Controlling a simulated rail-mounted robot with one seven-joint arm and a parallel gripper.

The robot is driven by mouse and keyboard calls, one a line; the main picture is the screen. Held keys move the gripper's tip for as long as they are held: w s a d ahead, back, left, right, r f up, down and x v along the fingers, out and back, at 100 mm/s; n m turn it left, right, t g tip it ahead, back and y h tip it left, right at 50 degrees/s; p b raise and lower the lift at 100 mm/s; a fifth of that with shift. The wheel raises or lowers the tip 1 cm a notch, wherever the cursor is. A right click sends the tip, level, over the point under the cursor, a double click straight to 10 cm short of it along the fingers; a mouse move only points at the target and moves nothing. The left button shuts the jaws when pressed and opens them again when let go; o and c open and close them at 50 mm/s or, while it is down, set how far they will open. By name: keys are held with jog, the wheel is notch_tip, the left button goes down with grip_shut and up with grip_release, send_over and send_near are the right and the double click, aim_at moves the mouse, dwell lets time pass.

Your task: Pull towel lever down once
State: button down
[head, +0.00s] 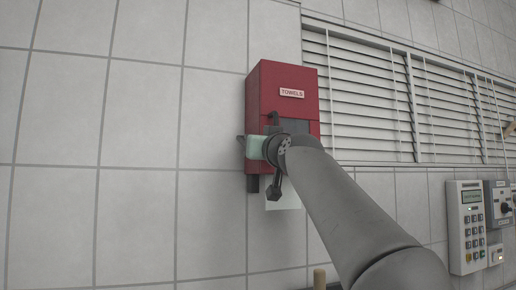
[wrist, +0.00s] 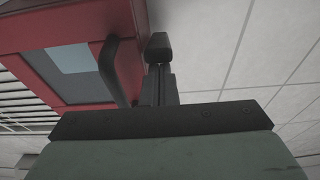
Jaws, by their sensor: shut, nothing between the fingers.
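The red towel dispenser (head: 282,78) with a "TOWELS" label (head: 291,93) is on the tiled wall in the head view. Its red casing (wrist: 40,28) fills the upper left of the wrist view. A dark curved bar on its front, which looks like the lever (wrist: 113,75), shows just left of my fingers; its upper part (head: 273,118) shows above my wrist in the head view. My gripper (wrist: 158,50) is shut and empty beside the bar. I cannot tell whether they touch. In the head view my arm hides the dispenser's lower front and most of the lever.
A white paper sheet (head: 284,200) hangs below the dispenser. White louvres (head: 370,90) are to its right. A keypad panel (head: 467,225) and a switch box (head: 499,204) are at the lower right. The wall left of the dispenser is clear.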

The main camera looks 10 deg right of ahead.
jog(key=r+b+v, duration=0.1)
jog(key=b+v, duration=0.4)
jog(key=v, duration=0.5)
jog(key=shift+s+b, duration=0.35)
jog(key=shift+s, duration=0.1)
jog(key=shift+d, duration=0.1)
notch_tip(320, 180, down, 31)
jog(key=m+g+h+p, duration=0.1)
jog(key=g+h+p, duration=0.1)
jog(key=g+p, duration=0.65)
jog(key=s+d+f+m+g+h+p, duration=0.1)
jog(key=s+f+g+p, duration=0.3)
jog(key=s+f+g, duration=0.7)
jog(key=s+d+f+h, duration=0.1)
jog(key=s+f, duration=1.2)
jog(key=s, duration=0.1)
jog(key=shift+f, duration=0.3)
jog(key=shift+d+g, duration=0.1)
jog(key=shift+g, duration=0.15)
